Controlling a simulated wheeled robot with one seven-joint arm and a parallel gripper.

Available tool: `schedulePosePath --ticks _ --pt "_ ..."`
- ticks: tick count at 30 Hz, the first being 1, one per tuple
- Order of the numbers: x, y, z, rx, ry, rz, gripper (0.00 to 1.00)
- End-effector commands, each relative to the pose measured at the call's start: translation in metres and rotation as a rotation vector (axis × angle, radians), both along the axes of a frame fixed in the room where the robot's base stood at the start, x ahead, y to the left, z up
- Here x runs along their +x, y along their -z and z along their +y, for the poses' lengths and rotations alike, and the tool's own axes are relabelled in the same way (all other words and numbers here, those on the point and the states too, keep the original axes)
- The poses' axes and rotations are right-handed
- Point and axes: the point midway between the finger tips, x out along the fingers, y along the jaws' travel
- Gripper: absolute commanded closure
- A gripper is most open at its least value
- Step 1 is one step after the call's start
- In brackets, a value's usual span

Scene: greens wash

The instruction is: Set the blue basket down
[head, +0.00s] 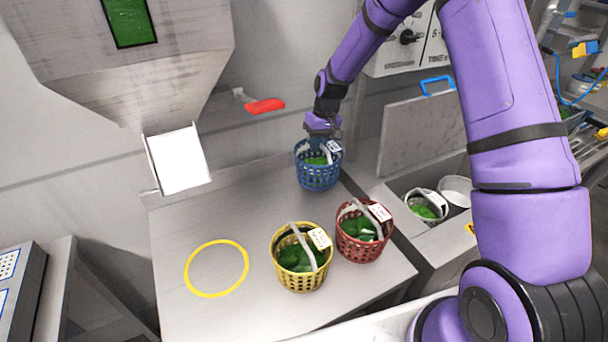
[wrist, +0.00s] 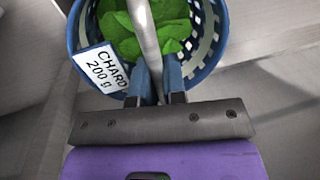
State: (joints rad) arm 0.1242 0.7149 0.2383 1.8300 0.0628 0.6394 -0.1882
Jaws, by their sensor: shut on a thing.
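The blue basket (head: 318,178) holds green leaves and is at the back right of the steel table (head: 190,222). Its label reads "CHARD 200 g" in the wrist view, where the basket (wrist: 216,52) fills the top. My gripper (head: 322,134) is above the basket, with its fingers (wrist: 158,84) shut on the grey handle (wrist: 146,40). The basket looks roughly upright. I cannot tell whether its base touches the table or hangs slightly above it.
A yellow basket (head: 290,277) and a red basket (head: 352,246), both with leaves, stand at the front right. A yellow ring (head: 191,278) marks clear table at the left. A chute (head: 178,160) overhangs the back left. A sink (head: 400,187) holding a white basket (head: 413,208) is right.

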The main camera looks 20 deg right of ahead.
Motion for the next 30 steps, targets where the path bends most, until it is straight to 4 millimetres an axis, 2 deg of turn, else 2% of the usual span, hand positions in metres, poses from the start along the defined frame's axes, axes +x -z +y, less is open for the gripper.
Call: schedulePosePath --ticks 3,10,17,28,29,30 --pt "0.000 0.015 0.000 0.000 0.000 0.000 1.00" --pt "0.000 0.028 0.000 0.000 0.000 0.000 1.00" --pt "0.000 0.056 0.000 0.001 0.000 0.000 1.00" --pt "0.000 0.059 0.000 0.000 0.000 -0.001 1.00" --pt "0.000 0.060 0.000 0.000 0.000 0.000 0.86" --pt "0.000 0.060 0.000 0.000 0.000 -0.001 0.77"
